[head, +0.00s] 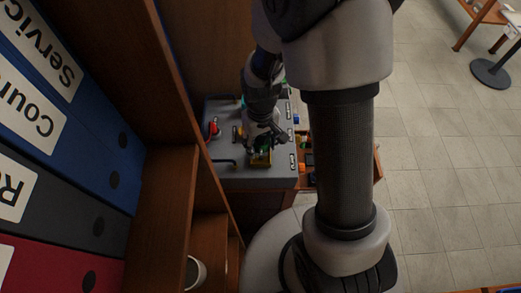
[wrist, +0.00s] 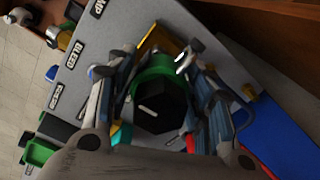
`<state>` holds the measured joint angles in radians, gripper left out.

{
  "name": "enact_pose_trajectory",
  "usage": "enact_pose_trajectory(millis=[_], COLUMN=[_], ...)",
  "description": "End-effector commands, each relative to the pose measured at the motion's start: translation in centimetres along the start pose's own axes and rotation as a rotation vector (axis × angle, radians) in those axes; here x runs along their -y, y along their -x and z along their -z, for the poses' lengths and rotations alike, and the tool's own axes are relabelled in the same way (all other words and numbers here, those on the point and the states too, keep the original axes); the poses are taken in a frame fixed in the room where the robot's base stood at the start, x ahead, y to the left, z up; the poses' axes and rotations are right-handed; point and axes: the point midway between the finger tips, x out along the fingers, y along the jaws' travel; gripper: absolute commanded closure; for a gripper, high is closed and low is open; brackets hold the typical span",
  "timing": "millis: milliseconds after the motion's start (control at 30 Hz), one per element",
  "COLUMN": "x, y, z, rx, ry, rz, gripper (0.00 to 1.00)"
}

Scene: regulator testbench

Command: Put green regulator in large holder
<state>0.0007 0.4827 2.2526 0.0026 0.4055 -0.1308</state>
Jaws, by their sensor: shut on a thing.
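The green regulator (wrist: 150,80) has a black hexagonal knob facing the camera in the wrist view. My gripper (wrist: 157,72) is shut on it, with one finger on each side. A yellow-framed holder (wrist: 152,40) shows partly behind the regulator; my fingers and the regulator hide the rest.
The grey testbench (head: 230,172) has labels, a red knob (head: 213,128) and dark handles. In the wrist view a green part (wrist: 40,152) lies beyond the bench edge. A wooden shelf with binders (head: 75,60) stands close on the left. Floor is open at right.

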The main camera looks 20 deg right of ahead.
Motion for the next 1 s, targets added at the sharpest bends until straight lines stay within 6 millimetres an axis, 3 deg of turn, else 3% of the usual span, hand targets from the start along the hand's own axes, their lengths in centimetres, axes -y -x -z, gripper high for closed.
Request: enact_pose_trajectory(millis=[333,1000], x=[0.0,0.0], y=[-4.1,-5.6], z=[-0.1,-0.1], rx=[0.003,0.003], ry=[0.0,0.0], rz=[0.0,0.0], gripper=[0.95,0.95])
